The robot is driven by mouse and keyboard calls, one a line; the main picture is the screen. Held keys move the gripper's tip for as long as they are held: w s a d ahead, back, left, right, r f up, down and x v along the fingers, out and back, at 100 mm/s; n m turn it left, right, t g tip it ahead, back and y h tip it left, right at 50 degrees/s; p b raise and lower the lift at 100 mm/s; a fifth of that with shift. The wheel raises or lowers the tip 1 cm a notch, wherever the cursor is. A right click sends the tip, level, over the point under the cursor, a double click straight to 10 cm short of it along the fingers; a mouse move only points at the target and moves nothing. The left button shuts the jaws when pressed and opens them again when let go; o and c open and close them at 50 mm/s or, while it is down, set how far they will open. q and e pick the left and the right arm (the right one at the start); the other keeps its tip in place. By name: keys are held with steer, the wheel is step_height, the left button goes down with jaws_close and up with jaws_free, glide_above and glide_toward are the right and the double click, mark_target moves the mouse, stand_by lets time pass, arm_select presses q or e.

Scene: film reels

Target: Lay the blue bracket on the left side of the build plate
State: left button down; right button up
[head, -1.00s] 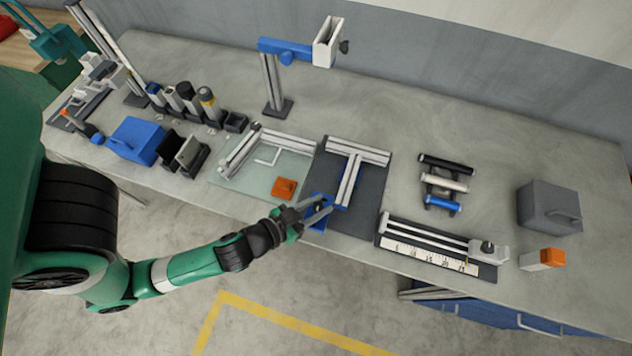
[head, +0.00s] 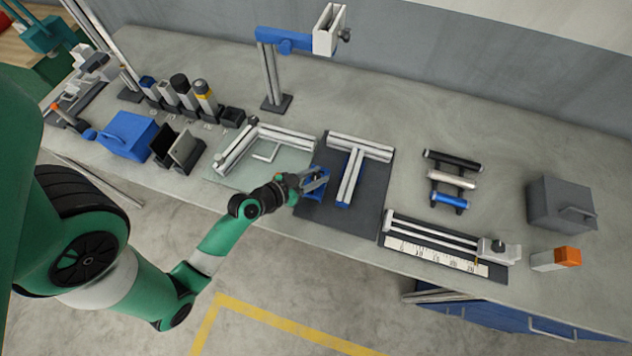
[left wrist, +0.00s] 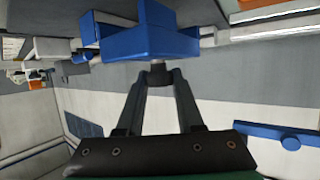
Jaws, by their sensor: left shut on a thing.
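My left gripper (head: 316,180) is shut on the blue bracket (head: 318,193). It holds the bracket at the left edge of the dark plate (head: 365,212), beside the T of pale metal profiles (head: 352,175). I cannot tell from the head view whether the bracket touches the plate. In the left wrist view, the bracket (left wrist: 150,43) sits at the tips of the closed-in fingers (left wrist: 160,75), with a pale profile behind it. The gripper and wrist hide part of the bracket in the head view. My right gripper is not in view.
A pale translucent plate (head: 238,171) with metal profiles lies to the left. A ruled fixture (head: 435,255) lies to the right, near the front edge. A blue-armed stand (head: 272,75) rises behind. A grey box (head: 560,205) stands farther right. The back of the table is mostly clear.

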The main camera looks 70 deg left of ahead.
arm_select(q)
step_height(320, 180, down, 3)
steer(key=shift+f+b, duration=0.1)
steer(key=shift+b, duration=0.35)
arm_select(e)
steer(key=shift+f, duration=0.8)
arm_select(q)
steer(key=c, duration=0.5)
jaws_free()
steer(key=shift+c, duration=0.2)
steer(key=v, duration=1.2)
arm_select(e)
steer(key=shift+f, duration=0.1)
